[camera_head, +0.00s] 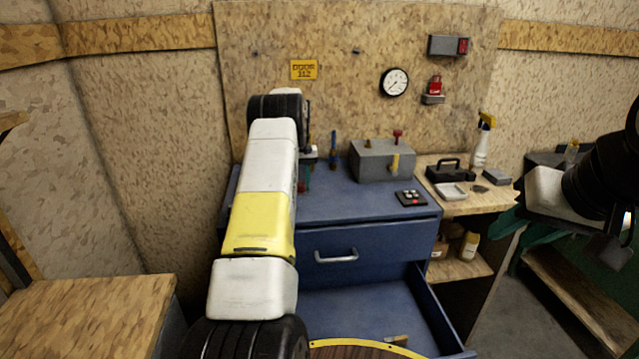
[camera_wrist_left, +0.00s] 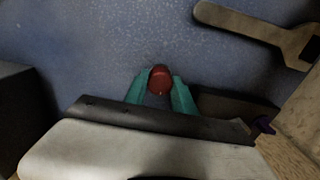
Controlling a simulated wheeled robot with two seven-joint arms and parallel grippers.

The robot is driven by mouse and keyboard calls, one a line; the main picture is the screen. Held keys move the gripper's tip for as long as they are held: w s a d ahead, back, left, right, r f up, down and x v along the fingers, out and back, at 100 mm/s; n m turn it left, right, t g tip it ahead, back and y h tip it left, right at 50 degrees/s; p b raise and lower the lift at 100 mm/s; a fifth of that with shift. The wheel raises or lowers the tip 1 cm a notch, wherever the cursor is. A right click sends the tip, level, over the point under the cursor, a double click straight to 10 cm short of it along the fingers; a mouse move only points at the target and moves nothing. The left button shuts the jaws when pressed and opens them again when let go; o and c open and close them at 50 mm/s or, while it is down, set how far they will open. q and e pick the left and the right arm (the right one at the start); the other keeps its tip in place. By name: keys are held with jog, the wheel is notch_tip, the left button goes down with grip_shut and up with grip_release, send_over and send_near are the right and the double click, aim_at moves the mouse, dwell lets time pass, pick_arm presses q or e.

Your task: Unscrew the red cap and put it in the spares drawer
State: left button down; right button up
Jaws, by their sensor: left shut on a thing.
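My left gripper (camera_head: 305,187) reaches down over the left part of the blue cabinet top (camera_head: 345,205). In the left wrist view its teal fingers (camera_wrist_left: 160,88) are shut on a round red cap (camera_wrist_left: 160,78), with blue surface behind it. In the head view only a bit of red shows beside the fingers, and my arm hides much of that area. I cannot tell whether the cap is still on a thread. My right gripper (camera_head: 525,236) is at the right, away from the cabinet; its finger gap is unclear. An open blue drawer (camera_head: 437,318) is below a closed one (camera_head: 340,243).
A grey box (camera_head: 372,162) with red and yellow fittings stands on the cabinet, near a small dark keypad (camera_head: 410,198). A wrench (camera_wrist_left: 245,22) lies on the blue surface. A wooden bench (camera_head: 460,205) at right holds a spray bottle (camera_head: 482,145) and trays.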

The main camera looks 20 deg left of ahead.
pick_arm(q)
jog(key=n, duration=0.9)
jog(key=shift+n, duration=0.4)
jog(key=n, duration=0.9)
jog(key=shift+n, duration=0.4)
jog(key=c, duration=1)
grip_release()
jog(key=shift+o, duration=0.2)
jog(key=shift+c, duration=0.8)
